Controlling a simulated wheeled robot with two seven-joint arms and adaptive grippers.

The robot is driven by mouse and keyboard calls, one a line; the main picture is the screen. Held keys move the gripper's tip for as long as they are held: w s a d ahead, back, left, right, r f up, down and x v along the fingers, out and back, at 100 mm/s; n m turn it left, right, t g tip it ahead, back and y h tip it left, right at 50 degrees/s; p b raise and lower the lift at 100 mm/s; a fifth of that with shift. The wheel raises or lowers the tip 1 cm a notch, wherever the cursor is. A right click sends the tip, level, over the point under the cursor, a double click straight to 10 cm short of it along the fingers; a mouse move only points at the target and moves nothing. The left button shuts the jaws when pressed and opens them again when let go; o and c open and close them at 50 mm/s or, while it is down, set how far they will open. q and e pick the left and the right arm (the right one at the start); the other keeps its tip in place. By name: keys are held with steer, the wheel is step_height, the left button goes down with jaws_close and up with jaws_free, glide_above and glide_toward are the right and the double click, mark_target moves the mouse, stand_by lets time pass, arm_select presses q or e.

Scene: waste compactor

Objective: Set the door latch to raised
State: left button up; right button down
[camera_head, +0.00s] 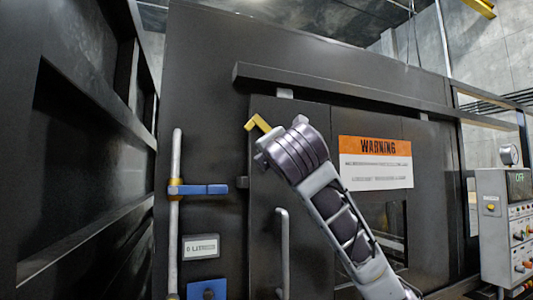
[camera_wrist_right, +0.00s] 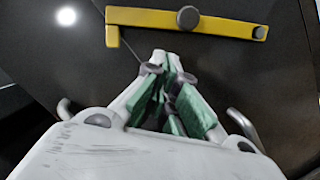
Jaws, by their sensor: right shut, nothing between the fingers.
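The door latch (camera_wrist_right: 150,17) is a yellow bar with a round grey pivot and a short hooked end, on the dark door. In the wrist view it lies nearly level across the top, with the hook at the left pointing down. In the head view only its yellow hooked end (camera_head: 258,123) shows; my right arm hides the rest. My right gripper (camera_wrist_right: 165,58) is shut and empty, its fingertips just below the bar in the wrist view. I cannot tell whether they touch it. My left gripper is out of view.
A vertical grey rod (camera_head: 175,225) with a blue handle (camera_head: 204,190) stands left of the door. A grey door handle (camera_head: 283,250) is below the latch. A warning sign (camera_head: 375,162) is on the door, and a control panel (camera_head: 508,225) stands at the right.

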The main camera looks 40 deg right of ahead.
steer(key=shift+v, duration=1.5)
